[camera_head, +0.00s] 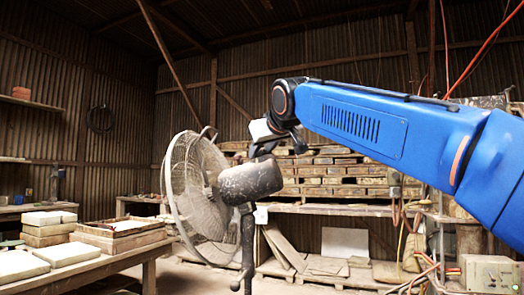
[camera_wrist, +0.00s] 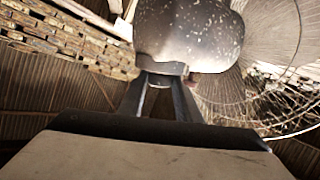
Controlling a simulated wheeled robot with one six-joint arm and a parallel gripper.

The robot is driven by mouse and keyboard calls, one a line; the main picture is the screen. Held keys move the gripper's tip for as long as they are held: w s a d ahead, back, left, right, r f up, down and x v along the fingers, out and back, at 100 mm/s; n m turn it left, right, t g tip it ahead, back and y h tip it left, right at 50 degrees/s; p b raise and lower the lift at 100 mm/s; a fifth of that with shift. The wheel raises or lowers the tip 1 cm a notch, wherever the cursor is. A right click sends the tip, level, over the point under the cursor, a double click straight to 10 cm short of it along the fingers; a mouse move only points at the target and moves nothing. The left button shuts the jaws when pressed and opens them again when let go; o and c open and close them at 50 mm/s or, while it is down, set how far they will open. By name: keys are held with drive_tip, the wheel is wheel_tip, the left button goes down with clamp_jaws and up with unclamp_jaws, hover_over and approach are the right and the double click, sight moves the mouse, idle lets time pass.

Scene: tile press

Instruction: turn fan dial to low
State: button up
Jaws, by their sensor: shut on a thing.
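A standing fan (camera_head: 198,190) with a dusty wire cage and a dark, speckled motor housing (camera_head: 250,181) stands in the middle of the head view. The housing fills the top of the wrist view (camera_wrist: 185,32). My gripper (camera_head: 259,152) reaches down onto the top of the housing from above. In the wrist view, its two dark fingers (camera_wrist: 160,80) converge on a small grey part, which I take to be the fan dial (camera_wrist: 162,68), against the housing. The fingers are shut on it. The dial's marks and setting cannot be read, and the fingers partly hide it.
The fan's cage (camera_wrist: 285,45) is close to the right of my fingers in the wrist view. A bench (camera_head: 110,266) with stacked tiles (camera_head: 45,228) stands at left. Stacked pallets (camera_head: 330,170) fill the back. A pale box (camera_head: 488,273) and hanging cables are at lower right.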

drive_tip(key=shift+s+a+f+m+t+h, duration=0.15)
drive_tip(key=shift+m+t+h, duration=0.3)
drive_tip(key=shift+m+h, duration=0.55)
drive_tip(key=shift+w+a+m+t+h, duration=0.1)
drive_tip(key=shift+a+m+t+h, duration=0.15)
drive_tip(key=shift+m+t+h, duration=0.7)
drive_tip(key=shift+a+m+h, duration=0.15)
drive_tip(key=shift+m+h, duration=0.8)
drive_tip(key=shift+h, duration=1)
drive_tip(key=shift+m+h, duration=0.3)
drive_tip(key=shift+h, duration=0.2)
drive_tip(key=o, duration=1.1)
drive_tip(key=v, duration=1.7)
drive_tip(key=shift+s+r, duration=0.2)
drive_tip(key=shift+r, duration=0.2)
drive_tip(key=shift+f, duration=0.1)
